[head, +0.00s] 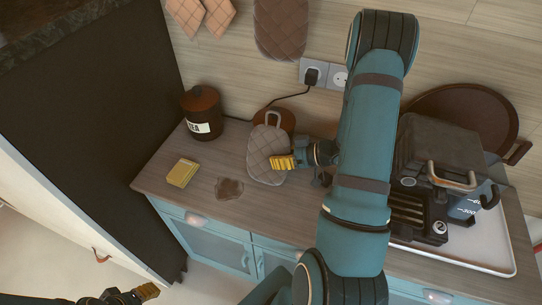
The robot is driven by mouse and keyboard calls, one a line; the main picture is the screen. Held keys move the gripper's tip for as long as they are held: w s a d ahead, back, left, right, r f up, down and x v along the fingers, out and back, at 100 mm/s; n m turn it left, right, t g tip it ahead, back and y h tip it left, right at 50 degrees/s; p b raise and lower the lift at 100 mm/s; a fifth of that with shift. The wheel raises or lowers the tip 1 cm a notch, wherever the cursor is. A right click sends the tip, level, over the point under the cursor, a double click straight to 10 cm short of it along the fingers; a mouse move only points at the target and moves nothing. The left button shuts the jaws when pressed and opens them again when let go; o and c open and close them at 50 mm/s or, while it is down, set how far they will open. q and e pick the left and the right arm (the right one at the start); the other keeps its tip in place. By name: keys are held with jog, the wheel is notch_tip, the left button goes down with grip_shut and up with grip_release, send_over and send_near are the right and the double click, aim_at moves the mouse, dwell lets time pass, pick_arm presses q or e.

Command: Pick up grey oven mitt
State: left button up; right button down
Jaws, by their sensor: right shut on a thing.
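The grey oven mitt (262,142) is quilted, with a hanging loop at its top. It shows left of centre in the head view, over the wooden counter (215,165). My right gripper (283,162) is shut on the mitt at its right side; its yellow fingertips lie across the fabric and hide part of it. I cannot tell whether the mitt's lower end touches the counter. My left gripper (147,292) is at the bottom left edge, low and far from the mitt; only part of it shows.
Another quilted mitt (281,28) hangs above.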

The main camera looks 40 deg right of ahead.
aim_at(277, 152)
jog(key=shift+r, duration=5.05)
jog(key=shift+f, duration=0.1)
